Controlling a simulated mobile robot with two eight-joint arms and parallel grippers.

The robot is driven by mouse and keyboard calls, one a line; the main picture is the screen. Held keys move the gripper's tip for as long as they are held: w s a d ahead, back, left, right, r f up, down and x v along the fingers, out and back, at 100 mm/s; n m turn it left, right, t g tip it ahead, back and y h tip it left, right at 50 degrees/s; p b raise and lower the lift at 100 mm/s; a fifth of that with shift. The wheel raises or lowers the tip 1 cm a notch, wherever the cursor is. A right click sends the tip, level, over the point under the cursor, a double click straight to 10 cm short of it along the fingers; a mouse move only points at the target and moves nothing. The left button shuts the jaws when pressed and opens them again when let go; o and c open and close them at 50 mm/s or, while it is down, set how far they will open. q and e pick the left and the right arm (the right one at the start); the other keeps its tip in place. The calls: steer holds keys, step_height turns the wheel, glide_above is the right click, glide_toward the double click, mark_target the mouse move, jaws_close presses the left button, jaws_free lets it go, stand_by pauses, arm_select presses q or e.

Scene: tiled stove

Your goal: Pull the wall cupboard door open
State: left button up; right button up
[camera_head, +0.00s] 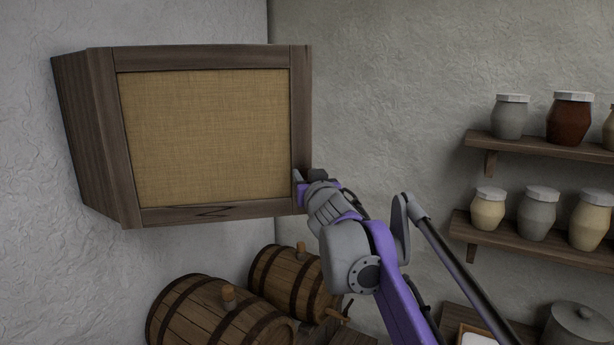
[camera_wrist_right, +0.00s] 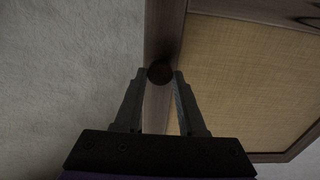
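The wall cupboard (camera_head: 90,140) hangs on the left wall, with a dark wooden frame. Its door (camera_head: 205,135) has a tan woven panel and looks closed, with no gap showing. My right gripper (camera_head: 305,182) is at the lower right edge of the door frame. In the right wrist view, the fingers of my right gripper (camera_wrist_right: 160,82) stand on both sides of a dark round knob (camera_wrist_right: 160,73) and appear to touch it. The knob is hidden by the gripper in the head view. My left gripper is not in view.
Two wooden barrels lie below the cupboard, one in front (camera_head: 215,315) and one behind (camera_head: 290,280). Shelves on the right wall hold several jars, one a red-brown jar (camera_head: 569,118). A grey lidded pot (camera_head: 578,328) stands at the lower right. The space before the door looks clear.

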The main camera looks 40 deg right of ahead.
steer(key=o, duration=0.4)
steer(key=shift+a, duration=0.1)
steer(key=shift+s+a+f, duration=0.1)
steer(key=shift+s+a, duration=0.15)
steer(key=shift+s, duration=0.25)
arm_select(q)
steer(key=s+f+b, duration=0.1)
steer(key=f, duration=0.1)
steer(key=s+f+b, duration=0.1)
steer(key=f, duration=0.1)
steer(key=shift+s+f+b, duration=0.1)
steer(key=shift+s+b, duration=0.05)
steer(key=shift+b, duration=0.25)
arm_select(e)
steer(key=v, duration=0.9)
steer(key=shift+s+a, duration=0.2)
steer(key=shift+s, duration=0.1)
